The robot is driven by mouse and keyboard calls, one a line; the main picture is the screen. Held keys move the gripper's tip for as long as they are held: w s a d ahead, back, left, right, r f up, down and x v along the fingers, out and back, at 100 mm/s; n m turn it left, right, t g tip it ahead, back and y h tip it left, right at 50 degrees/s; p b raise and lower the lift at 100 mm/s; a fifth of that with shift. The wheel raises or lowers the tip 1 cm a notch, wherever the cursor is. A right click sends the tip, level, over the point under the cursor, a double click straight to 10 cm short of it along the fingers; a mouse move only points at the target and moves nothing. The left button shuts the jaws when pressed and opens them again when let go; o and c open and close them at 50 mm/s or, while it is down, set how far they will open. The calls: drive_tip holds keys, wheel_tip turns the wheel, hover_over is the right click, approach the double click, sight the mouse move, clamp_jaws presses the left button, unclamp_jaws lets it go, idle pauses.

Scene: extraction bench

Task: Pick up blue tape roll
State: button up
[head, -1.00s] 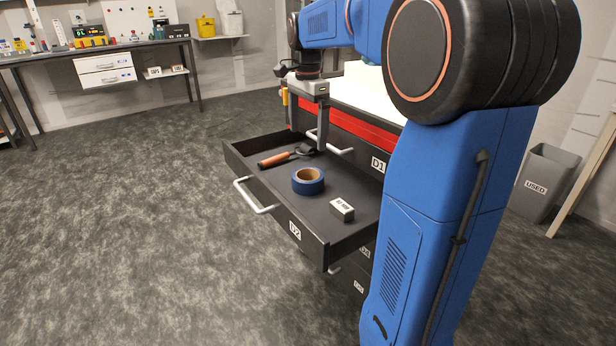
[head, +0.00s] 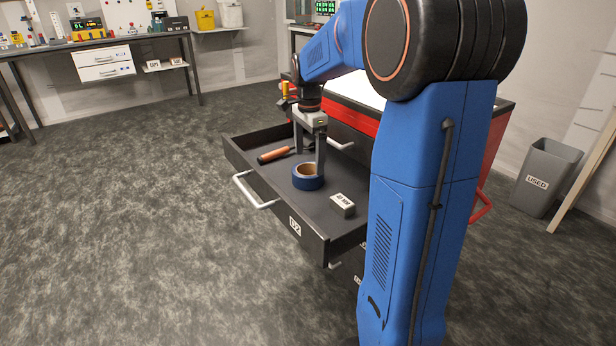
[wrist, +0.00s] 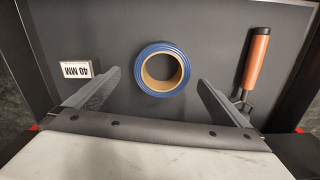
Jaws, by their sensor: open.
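The blue tape roll (head: 308,178) lies flat in the open drawer D2 (head: 277,207), near its middle. In the wrist view the blue tape roll (wrist: 162,69) shows its tan core, just beyond and between the fingertips. My gripper (head: 309,162) points down over the drawer, open and empty. In the head view one finger stands in front of the roll's far right side. In the wrist view the fingers of my gripper (wrist: 157,82) are spread wider than the roll. I cannot tell the exact height of the fingertips above the drawer floor.
A tool with an orange handle (head: 275,155) lies left of the roll in the head view and also shows in the wrist view (wrist: 256,62). A small block marked 40 MM (head: 342,205) lies to the right. Drawer walls surround them. A grey bin (head: 547,180) stands far right.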

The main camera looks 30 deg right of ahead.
sight(308, 170)
drive_tip(key=shift+w+f, duration=0.2)
drive_tip(key=shift+f, duration=2.8)
drive_tip(key=c, duration=1.2)
